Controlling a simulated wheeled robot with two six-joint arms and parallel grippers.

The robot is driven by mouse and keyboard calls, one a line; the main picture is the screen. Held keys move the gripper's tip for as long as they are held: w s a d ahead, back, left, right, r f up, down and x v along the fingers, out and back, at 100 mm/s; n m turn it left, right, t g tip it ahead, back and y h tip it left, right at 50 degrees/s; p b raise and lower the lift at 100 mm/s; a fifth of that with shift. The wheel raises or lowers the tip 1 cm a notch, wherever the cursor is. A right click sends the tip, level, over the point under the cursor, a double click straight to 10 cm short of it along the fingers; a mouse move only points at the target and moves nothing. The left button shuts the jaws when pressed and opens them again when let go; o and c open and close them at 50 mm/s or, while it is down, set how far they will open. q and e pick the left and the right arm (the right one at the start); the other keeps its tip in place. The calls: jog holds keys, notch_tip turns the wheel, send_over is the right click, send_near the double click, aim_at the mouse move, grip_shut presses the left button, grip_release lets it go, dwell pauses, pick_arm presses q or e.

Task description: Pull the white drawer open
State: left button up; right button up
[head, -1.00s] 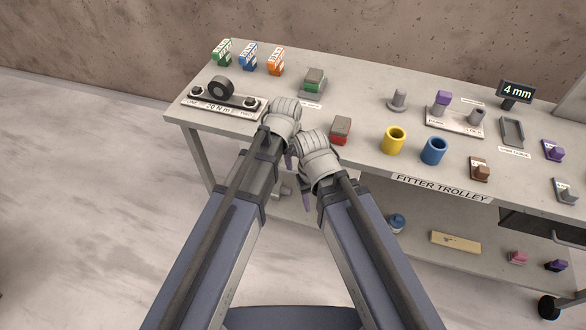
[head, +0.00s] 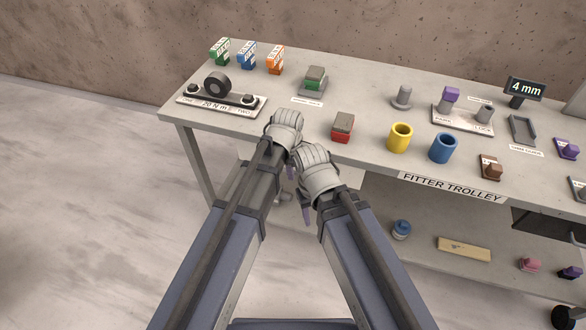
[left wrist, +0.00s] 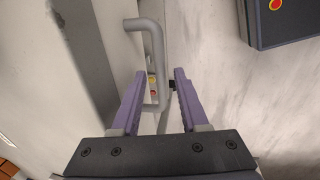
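In the left wrist view a grey U-shaped bar handle (left wrist: 159,70) stands out from a pale front (left wrist: 112,45), likely the white drawer's; how far the drawer is out cannot be told. My left gripper (left wrist: 161,75) is open, its purple fingers on either side of the handle's bar, with gaps visible. In the head view my left gripper (head: 291,172) is mostly hidden behind its wrist, at the trolley's front edge. My right gripper (head: 305,213) hangs beside it, fingers pointing down, its opening unclear. The drawer front is hidden in the head view.
The trolley top (head: 370,90) holds a red-based block (head: 342,128), yellow cup (head: 399,138), blue cup (head: 442,148) and several other parts. A lower shelf (head: 420,247) carries a blue-topped jar (head: 401,229) and wooden block (head: 463,248). Open floor (head: 90,210) lies left.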

pick_arm(q)
grip_shut()
dwell(1.2)
